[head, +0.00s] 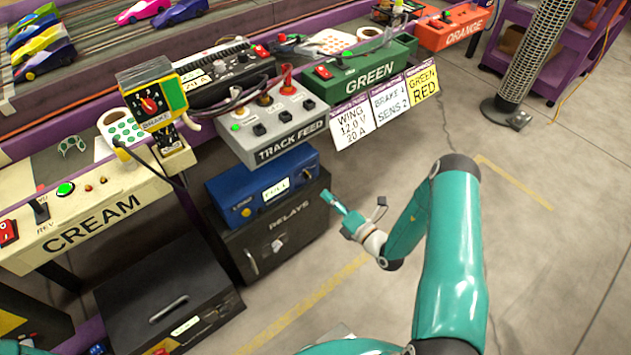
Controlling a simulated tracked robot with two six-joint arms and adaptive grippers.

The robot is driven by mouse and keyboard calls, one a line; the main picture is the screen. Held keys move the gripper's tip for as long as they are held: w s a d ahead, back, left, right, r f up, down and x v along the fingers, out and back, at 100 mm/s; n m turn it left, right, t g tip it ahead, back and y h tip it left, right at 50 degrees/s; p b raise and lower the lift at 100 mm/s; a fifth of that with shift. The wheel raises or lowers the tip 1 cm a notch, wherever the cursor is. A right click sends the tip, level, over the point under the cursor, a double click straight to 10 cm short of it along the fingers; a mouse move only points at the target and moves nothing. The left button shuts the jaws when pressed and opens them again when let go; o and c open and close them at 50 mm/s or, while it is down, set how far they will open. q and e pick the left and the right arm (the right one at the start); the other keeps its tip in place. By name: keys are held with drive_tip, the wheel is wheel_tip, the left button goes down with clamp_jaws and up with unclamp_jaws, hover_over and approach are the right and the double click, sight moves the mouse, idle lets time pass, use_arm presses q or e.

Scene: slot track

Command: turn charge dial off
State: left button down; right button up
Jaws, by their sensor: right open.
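A blue unit (232,186) with a lit display sits on top of the black RELAYS cabinet (300,235), under the TRACK FEED box. A small dark knob (307,174) shows at the right end of its front; its setting is too small to read, and I cannot tell for sure that it is the charge dial. My right gripper (356,204) is open and empty, in the air to the right of the blue unit and apart from it. My left gripper is not in view.
The grey TRACK FEED box (272,153) juts out above the blue unit, with hanging cards (352,122) to its right. The CREAM panel (95,222) and a black drawer case (150,290) stand at left. The floor (545,260) at right is open.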

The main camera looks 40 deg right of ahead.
sight(310, 179)
drive_tip(key=w, duration=0.3)
drive_tip(key=w+b, duration=0.1)
drive_tip(key=w, duration=0.4)
drive_tip(key=shift+w+a+b, duration=0.3)
drive_tip(key=shift+w+a, duration=0.1)
